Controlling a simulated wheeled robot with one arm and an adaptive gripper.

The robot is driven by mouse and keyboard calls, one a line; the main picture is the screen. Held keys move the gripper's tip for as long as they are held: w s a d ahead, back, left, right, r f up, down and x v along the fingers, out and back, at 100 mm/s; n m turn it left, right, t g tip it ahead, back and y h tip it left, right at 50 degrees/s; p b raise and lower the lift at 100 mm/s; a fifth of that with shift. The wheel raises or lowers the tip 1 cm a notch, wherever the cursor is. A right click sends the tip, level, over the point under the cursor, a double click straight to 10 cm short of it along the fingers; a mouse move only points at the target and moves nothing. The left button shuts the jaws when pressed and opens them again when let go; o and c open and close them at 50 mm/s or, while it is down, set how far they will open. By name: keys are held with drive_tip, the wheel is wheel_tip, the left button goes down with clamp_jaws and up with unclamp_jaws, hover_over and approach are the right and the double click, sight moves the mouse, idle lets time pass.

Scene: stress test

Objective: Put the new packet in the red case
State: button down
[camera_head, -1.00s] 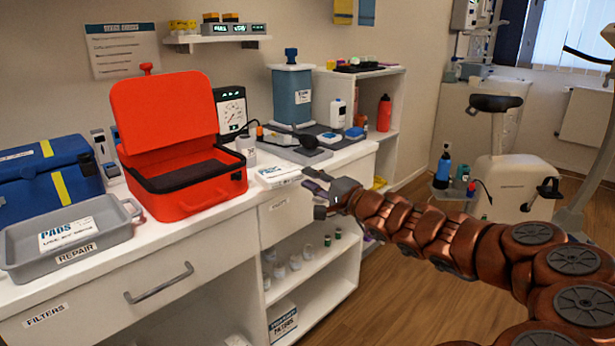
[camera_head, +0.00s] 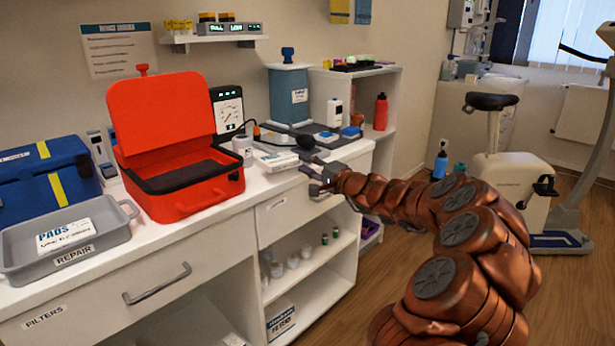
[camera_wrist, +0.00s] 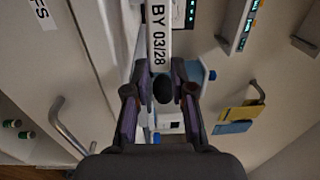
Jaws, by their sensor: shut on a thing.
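The red case (camera_head: 205,200) stands on the counter with its lid (camera_head: 160,112) raised. Its dark inside looks empty. My gripper (camera_head: 308,174) is to the right of the case, at the counter's front edge, shut on a white packet (camera_head: 274,160). In the wrist view the packet (camera_wrist: 158,38) runs out between the fingers (camera_wrist: 160,92), and its label reads "BY 03/28". Another white packet marked PADS (camera_head: 66,235) lies in the grey tray (camera_head: 108,243) labelled REPAIR; its smaller print is not legible.
A blue case (camera_head: 32,186) stands behind the tray. A white tub (camera_head: 242,148), a gauge (camera_head: 228,110) and a blue canister (camera_head: 289,97) stand behind or beside the packet. Below the counter are a drawer handle (camera_head: 157,284) and open shelves.

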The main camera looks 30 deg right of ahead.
drive_tip(key=shift+f, duration=1.7)
drive_tip(key=shift+f+b, duration=0.15)
drive_tip(key=shift+b, duration=0.3)
drive_tip(key=c, duration=1)
unclamp_jaws()
drive_tip(key=v, duration=1.2)
drive_tip(key=shift+p, duration=0.3)
drive_tip(key=shift+r, duration=0.2)
